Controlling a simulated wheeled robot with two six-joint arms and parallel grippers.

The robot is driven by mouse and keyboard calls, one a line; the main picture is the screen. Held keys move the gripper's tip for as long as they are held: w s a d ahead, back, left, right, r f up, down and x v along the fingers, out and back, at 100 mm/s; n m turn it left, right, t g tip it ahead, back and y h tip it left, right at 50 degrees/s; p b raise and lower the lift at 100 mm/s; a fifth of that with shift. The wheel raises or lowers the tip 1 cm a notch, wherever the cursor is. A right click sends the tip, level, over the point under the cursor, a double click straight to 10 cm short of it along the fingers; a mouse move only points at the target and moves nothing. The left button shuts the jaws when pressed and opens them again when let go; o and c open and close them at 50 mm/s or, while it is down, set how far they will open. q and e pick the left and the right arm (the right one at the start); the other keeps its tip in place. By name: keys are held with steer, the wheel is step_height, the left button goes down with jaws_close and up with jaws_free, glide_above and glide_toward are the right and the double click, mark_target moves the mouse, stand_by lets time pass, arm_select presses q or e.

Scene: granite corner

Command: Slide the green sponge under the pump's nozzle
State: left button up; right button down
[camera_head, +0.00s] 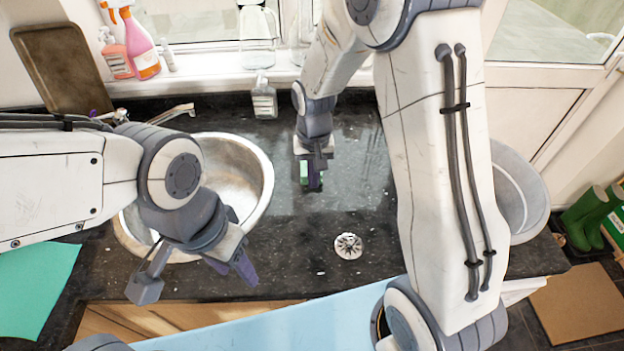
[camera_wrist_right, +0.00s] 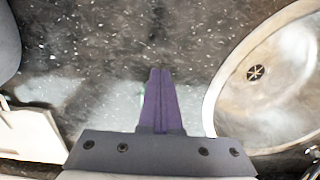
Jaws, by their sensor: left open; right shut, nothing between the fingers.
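The green sponge (camera_head: 304,173) lies on the dark speckled counter right of the sink in the head view. My right gripper (camera_head: 316,184) is shut with nothing between its fingers, low at the sponge and partly covering it. I cannot tell whether they touch. In the right wrist view, the purple fingertips (camera_wrist_right: 160,75) are together and the sponge is nearly all hidden behind them. The pump bottle (camera_head: 264,102), clear with a pale label, stands upright at the back, behind and left of the sponge. My left gripper (camera_head: 197,277) is open and empty over the counter's front edge.
The round steel sink (camera_head: 258,165) lies left of the sponge, with a faucet (camera_head: 172,114) behind it. A metal strainer (camera_head: 348,246) sits on the counter nearer me. The counter between sponge and pump bottle looks clear. A grey tub (camera_head: 522,195) stands at the right.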

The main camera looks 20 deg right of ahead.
mark_target(314, 202)
step_height(314, 202, down, 6)
steer(key=shift+s+r+p, duration=0.1)
steer(key=shift+p, duration=0.3)
steer(key=w+p, duration=0.1)
steer(key=w, duration=0.3)
steer(key=shift+d+p, duration=0.35)
steer(key=shift+d, duration=0.05)
